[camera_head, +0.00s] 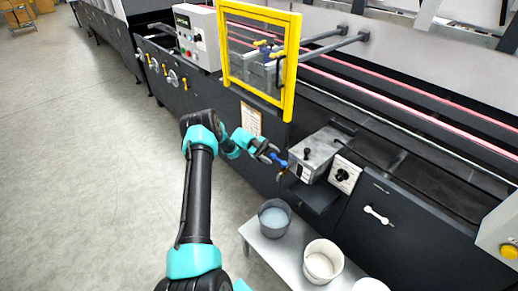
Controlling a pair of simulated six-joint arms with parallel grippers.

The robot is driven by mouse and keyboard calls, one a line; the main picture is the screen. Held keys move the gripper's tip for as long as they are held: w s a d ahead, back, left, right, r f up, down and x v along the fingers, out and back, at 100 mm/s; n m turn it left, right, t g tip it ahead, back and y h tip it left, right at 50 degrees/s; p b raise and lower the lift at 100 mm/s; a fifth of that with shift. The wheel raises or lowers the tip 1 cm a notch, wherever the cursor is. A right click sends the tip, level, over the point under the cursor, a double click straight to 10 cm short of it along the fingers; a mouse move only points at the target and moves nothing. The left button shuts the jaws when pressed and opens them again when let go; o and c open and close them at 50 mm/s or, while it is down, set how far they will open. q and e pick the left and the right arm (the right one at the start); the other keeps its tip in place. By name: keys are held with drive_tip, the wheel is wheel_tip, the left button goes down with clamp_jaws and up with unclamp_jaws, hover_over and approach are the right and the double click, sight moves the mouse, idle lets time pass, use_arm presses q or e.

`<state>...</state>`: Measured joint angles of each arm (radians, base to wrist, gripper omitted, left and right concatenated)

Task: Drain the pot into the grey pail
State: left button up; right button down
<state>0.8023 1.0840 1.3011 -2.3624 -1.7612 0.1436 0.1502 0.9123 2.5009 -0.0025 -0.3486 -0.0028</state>
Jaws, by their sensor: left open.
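The grey pail (264,222) stands on a low bench, below and to the left of the pot. A pale blue-grey surface shows inside it. My right gripper is out of view.
The light bench (262,254) also holds a white bucket (322,262), with another white round thing (370,286) cut off at the bottom edge. A yellow-framed guard (289,72) stands above my left gripper. Open floor (90,180) lies to the left.

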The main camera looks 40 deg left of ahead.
use_arm(q)
drive_tip(key=a, duration=0.9)
drive_tip(key=shift+s, duration=0.25)
drive_tip(key=shift+a, duration=0.1)
